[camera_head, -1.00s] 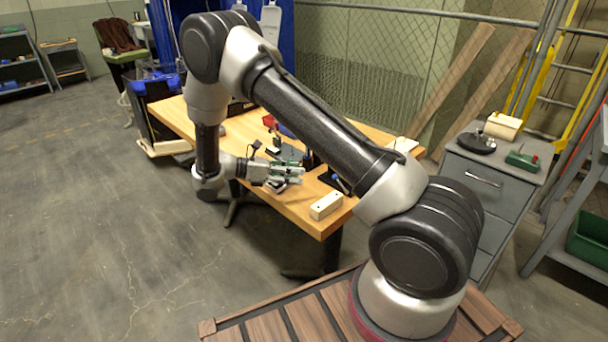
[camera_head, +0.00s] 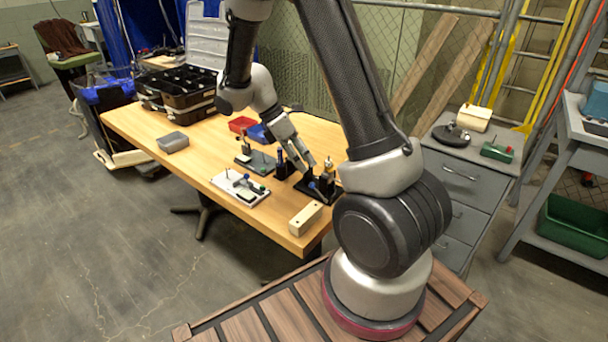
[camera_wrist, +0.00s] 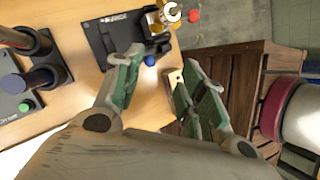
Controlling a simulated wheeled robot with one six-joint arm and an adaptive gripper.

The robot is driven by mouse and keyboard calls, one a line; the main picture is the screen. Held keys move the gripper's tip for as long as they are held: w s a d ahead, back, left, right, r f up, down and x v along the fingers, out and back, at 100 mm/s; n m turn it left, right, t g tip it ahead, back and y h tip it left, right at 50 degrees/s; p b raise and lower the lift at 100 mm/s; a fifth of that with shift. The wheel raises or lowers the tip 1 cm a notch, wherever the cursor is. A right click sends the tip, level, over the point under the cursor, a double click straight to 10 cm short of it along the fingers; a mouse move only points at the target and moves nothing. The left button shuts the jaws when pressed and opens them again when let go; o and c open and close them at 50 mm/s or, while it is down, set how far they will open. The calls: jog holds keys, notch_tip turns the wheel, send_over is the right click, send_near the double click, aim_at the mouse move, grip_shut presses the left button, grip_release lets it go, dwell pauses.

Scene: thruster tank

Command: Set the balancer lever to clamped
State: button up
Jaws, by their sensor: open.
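A black device (camera_head: 325,190) with a blue knob (camera_head: 313,185) and a small upright part stands near the right end of the table. In the wrist view the black device (camera_wrist: 103,37) is a flat plate with small white lettering I cannot read, and its blue knob (camera_wrist: 150,60) sits at the near edge. I cannot tell for sure which part is the balancer lever or how it is set. My gripper (camera_head: 306,164) is above and beside this device, pointing down. Its green-padded fingers (camera_wrist: 163,60) are apart and empty, with the blue knob seen between them.
Dark posts (camera_head: 285,166), a white plate with fittings (camera_head: 240,187) and a dark green plate (camera_head: 255,162) stand left of my gripper. A pale block (camera_head: 305,219) lies at the front edge. Red (camera_head: 242,124) and grey (camera_head: 173,142) trays and a black toolbox (camera_head: 180,92) are farther left.

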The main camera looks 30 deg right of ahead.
aim_at(319, 193)
jog(key=shift+n+t, duration=0.4)
jog(key=shift+n, duration=0.1)
jog(key=x, duration=0.5)
jog(key=a+x, duration=0.1)
jog(key=x, duration=0.2)
jog(key=shift+w+f, duration=0.35)
jog(key=shift+f, duration=0.2)
jog(key=shift+c, duration=0.2)
grip_shut()
